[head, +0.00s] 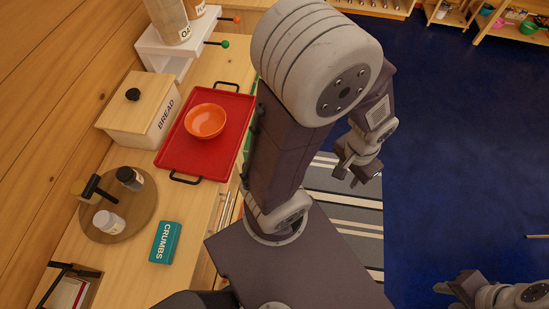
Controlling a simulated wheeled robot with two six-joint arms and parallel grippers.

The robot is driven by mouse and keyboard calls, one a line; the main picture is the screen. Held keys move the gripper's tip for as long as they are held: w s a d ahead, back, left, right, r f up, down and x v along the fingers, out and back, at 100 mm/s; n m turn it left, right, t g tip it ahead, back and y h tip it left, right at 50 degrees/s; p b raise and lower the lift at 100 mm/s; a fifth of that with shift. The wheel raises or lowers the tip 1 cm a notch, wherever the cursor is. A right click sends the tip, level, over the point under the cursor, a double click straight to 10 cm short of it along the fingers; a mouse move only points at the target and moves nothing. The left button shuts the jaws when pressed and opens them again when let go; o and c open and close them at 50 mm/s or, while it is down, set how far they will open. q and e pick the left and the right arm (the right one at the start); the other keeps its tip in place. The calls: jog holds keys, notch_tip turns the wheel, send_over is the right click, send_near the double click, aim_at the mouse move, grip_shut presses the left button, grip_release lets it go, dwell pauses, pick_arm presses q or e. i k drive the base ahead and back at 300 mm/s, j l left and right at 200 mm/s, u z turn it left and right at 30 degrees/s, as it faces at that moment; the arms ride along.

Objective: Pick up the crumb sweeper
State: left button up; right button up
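The crumb sweeper appears to be the teal block (165,242) labelled "CRUMBS". It lies on the wooden counter (198,212) at lower left, beside a round wooden board. Nothing is touching it from above. My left gripper (352,176) is well to the right of it, over the striped rug and beyond the counter's edge. Its fingers look apart, with nothing between them. My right gripper (444,288) is at the lower right over the blue floor, far from the teal block. It is small and partly cut off, and its finger gap is unclear.
The round board (128,226) holds jars and a black-handled item. A red tray (177,157) with an orange bowl (205,121) and a bread box (133,115) stand farther back. A black-handled holder (68,292) is at lower left. Counter around the teal block is partly clear.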

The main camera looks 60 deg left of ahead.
aim_at(164, 248)
jog(key=u, duration=4.3)
